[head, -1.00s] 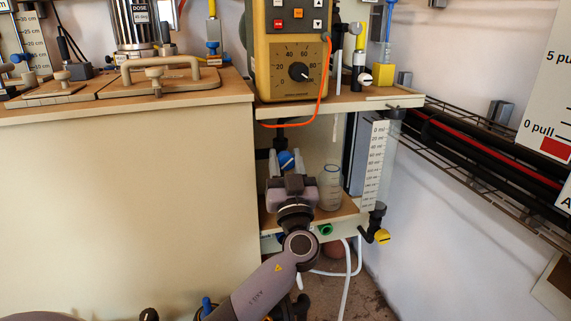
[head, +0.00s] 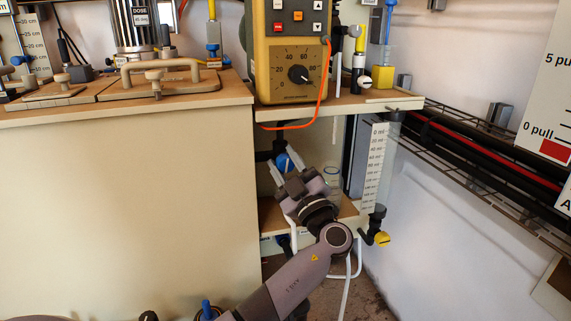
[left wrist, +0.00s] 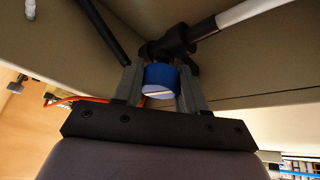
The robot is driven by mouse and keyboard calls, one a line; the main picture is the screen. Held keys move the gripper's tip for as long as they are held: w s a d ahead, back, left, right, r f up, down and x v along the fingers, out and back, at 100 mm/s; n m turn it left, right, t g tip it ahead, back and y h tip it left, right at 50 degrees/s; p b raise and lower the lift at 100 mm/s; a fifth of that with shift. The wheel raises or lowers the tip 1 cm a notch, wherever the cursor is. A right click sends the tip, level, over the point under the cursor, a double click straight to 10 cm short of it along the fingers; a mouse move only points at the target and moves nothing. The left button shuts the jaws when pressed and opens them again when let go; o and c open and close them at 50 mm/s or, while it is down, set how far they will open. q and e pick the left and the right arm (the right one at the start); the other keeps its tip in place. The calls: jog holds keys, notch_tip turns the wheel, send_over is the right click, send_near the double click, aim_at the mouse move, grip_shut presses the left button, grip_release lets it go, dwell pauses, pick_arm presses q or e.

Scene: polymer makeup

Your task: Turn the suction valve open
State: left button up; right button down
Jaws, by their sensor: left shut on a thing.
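The suction valve's round blue knob (head: 282,162) sits under the shelf below the yellow control box, on a black fitting. My left gripper (head: 284,168) reaches up to it from below right, with its body tilted. The gripper partly hides the knob in the head view. My right gripper is in neither view.
A clear bottle (head: 331,180) stands on the lower shelf, close behind my left gripper and partly hidden by it. A graduated cylinder (head: 385,165) with a yellow valve (head: 382,239) is to the right. An orange cable (head: 322,95) hangs from the control box (head: 291,50).

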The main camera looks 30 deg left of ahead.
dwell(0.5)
pick_arm(q)
jog(key=o, duration=1)
jog(key=shift+o, duration=0.2)
jog(key=shift+s+f, duration=0.1)
